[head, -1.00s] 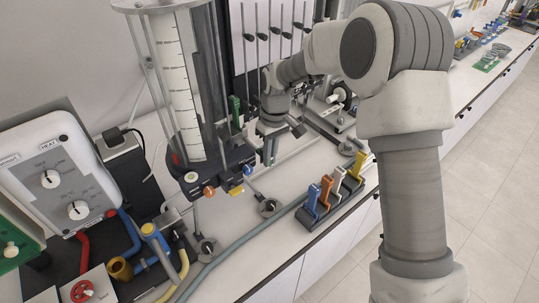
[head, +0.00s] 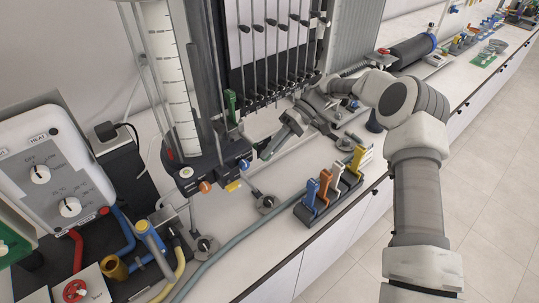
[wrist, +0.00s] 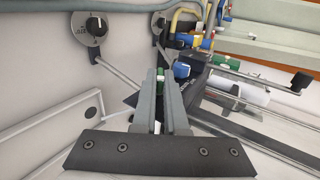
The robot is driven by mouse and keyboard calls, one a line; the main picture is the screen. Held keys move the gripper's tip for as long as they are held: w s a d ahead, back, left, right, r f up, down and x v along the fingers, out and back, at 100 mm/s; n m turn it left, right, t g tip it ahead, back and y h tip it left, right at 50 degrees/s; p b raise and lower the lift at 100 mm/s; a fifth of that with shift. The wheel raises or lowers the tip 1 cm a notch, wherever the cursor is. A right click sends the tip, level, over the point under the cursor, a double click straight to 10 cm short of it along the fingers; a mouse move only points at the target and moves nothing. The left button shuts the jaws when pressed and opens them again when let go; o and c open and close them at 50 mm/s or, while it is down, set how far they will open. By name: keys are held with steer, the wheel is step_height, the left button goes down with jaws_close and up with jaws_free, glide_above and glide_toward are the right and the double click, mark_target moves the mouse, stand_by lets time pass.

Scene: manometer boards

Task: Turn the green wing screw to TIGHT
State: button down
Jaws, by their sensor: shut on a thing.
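In the wrist view, a small green piece, apparently the green wing screw (wrist: 160,73), shows between the fingertips of my gripper (wrist: 164,80). My gripper is shut on it. The TIGHT mark cannot be read, so the screw's setting cannot be told. In the head view, my gripper (head: 267,152) slants down to the left, its tips beside the dark base block (head: 206,168) of the clear column. The screw is mostly hidden there by the fingers.
A blue knob (head: 244,164) and an orange knob (head: 205,187) sit close by on the base block. A rack of coloured levers (head: 318,205) stands at the bench's front edge. A control box with dials (head: 50,165) is at the left. Bench space right of my gripper is partly clear.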

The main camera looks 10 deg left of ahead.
steer(key=g+y+b, duration=0.1)
steer(key=b, duration=0.1)
steer(key=f+g+y+b, duration=0.1)
steer(key=shift+w+d+f+g+b, duration=0.1)
steer(key=shift+g+b, duration=0.2)
steer(key=shift+b, duration=0.1)
steer(key=g+y+b, duration=0.1)
steer(key=b, duration=0.1)
steer(key=shift+g+y+b, duration=0.3)
steer(key=shift+g+y, duration=0.1)
steer(key=shift+b, duration=0.3)
steer(key=shift+g+y, duration=0.3)
steer(key=c, duration=1)
jaws_free()
steer(key=shift+o, duration=0.2)
